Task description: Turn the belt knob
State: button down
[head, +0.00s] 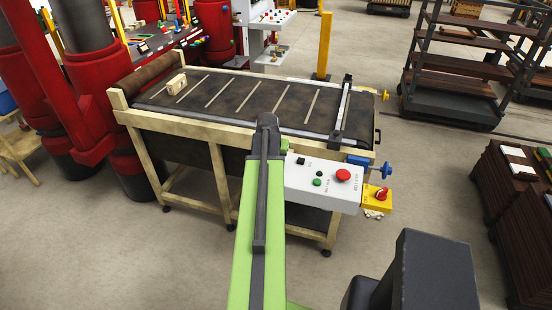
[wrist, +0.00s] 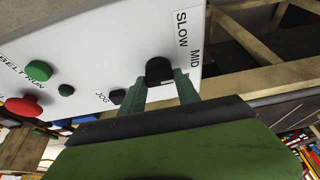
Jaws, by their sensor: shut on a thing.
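The belt knob (wrist: 158,69) is a round black knob on the white control box (wrist: 95,50), beside the printed words SLOW and MID. My gripper (wrist: 160,83) has its two dark green fingers on either side of the knob and is shut on it. My arm hides most of the gripper there.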

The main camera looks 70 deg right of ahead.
jog(key=c, duration=0.9)
grip_release()
jog(key=p+v, duration=1.6)
jog(key=v, duration=0.1)
jog(key=shift+r, duration=0.2)
